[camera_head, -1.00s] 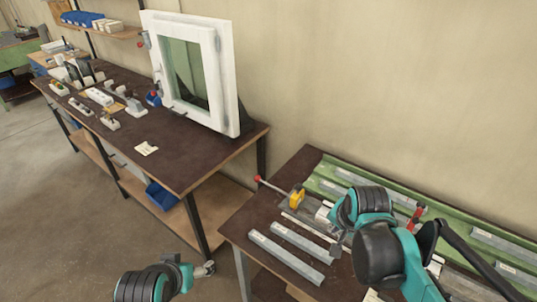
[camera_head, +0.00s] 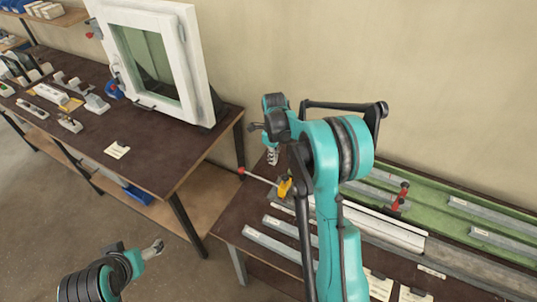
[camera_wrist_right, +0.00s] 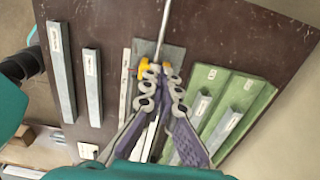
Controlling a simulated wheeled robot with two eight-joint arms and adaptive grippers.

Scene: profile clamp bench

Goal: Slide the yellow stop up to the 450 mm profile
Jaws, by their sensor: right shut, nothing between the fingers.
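The yellow stop (camera_head: 285,187) sits at the rear left of the clamp bench, by a rod with a red knob (camera_head: 242,171). In the right wrist view the stop (camera_wrist_right: 143,68) shows just left of and partly behind my right fingertips (camera_wrist_right: 165,72). My right gripper (camera_head: 272,156) is shut and empty, above the stop's end of the bench; contact cannot be told. A long pale profile (camera_head: 385,229) lies along the bench, partly behind my right arm. Length labels are unreadable, so I cannot tell which profile is 450 mm. My left gripper (camera_head: 152,249) hangs over the floor, jaws unclear.
Two loose grey profiles (camera_head: 276,246) lie at the bench front. A green tray (camera_wrist_right: 240,107) along the wall side holds more profiles. A red-handled clamp (camera_head: 400,196) stands by it. A second table (camera_head: 150,150) with a white window frame (camera_head: 203,75) is at left.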

